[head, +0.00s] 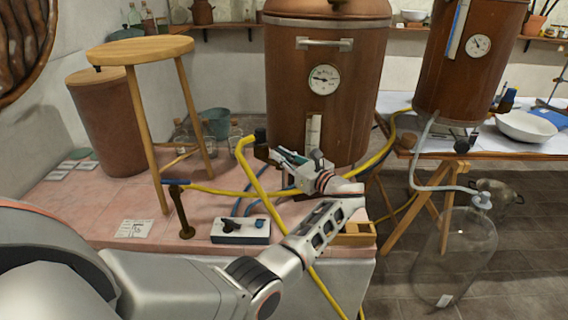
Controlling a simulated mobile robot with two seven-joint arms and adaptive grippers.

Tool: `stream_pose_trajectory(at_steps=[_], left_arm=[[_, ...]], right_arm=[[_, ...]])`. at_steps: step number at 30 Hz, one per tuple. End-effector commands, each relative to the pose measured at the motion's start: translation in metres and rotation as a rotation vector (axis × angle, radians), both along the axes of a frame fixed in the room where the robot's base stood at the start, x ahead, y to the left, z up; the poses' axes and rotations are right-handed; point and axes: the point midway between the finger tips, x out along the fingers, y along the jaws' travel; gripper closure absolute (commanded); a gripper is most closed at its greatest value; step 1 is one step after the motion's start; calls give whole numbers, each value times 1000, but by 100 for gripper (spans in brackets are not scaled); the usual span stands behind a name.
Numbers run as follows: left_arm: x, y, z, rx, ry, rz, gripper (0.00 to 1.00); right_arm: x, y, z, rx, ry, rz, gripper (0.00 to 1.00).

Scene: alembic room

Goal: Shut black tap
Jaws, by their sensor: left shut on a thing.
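A large copper vessel (290,95) with a round gauge stands on the pink tiled platform. A black tap (261,144) shows low at its left side, beside the end of a yellow hose. My left gripper (277,156) reaches up from the lower right, with its fingertips at the tap. It is shut on the tap, though the contact is small and partly hidden by the fingers. I cannot tell the handle's exact angle. My right gripper is not in view.
A wooden stool (140,50) stands at the left. Yellow hose (262,195) crosses the platform near my arm. A glass carboy (455,255) stands on the right floor.

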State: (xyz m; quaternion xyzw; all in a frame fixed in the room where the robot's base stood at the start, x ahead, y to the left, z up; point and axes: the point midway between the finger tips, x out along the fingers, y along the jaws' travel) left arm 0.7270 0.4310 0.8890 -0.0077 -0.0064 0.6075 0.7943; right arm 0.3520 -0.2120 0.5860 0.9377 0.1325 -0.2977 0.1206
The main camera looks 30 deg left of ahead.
Motion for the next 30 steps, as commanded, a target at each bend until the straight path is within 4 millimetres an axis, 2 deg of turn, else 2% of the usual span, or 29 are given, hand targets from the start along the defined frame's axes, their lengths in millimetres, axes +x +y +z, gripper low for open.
stream_pose_trajectory(at_steps=[1, 5, 22, 23, 24, 30], left_arm=[[0, -1, -10, -4, 7, 17, 100], [1, 0, -7, -4, 5, 52, 100], [1, 0, 0, -3, -1, 79, 100], [1, 0, 0, -3, -1, 79, 83], [1, 1, 1, -2, -2, 79, 72], [1, 1, 1, -2, -3, 79, 71]], right_arm=[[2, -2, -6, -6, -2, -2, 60], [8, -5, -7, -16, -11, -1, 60], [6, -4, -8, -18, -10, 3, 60], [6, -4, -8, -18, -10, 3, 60], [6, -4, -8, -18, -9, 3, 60], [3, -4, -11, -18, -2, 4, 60]])
